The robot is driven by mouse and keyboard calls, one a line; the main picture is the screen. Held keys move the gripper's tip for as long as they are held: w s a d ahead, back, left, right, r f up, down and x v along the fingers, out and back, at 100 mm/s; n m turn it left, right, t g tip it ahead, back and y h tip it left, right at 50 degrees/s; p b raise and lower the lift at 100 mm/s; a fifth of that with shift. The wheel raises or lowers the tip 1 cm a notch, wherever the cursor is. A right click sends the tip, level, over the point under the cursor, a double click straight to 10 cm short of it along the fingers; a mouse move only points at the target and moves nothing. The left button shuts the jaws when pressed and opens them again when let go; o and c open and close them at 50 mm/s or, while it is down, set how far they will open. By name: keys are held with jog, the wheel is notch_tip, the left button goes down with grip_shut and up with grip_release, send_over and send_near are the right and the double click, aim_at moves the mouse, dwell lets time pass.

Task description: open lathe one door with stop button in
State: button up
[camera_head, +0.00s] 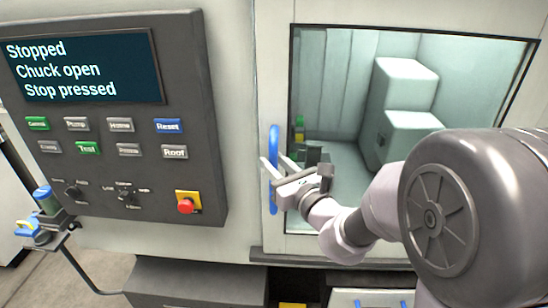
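The lathe door (265,60) is a pale panel with a large dark-framed window, and it appears shut. Its upright blue handle (274,139) is at the door's left side. My gripper (275,168) is at the middle of this handle, with a finger on either side of it. I cannot tell whether the fingers press on the handle. The red stop button (185,206) sits on a yellow plate at the lower right of the control panel (105,190). The panel's screen (82,68) reads "Stopped", "Chuck open", "Stop pressed".
Pale block-shaped parts (405,85) show through the window. My arm covers the door's lower right. A small holder (45,215) with blue and yellow items stands at the left on a dark bent rod. A grey box (195,285) is below the panel. Floor shows at lower left.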

jog(key=shift+w+a, duration=0.2)
jog(key=shift+w, duration=0.1)
grip_shut()
dwell(1.3)
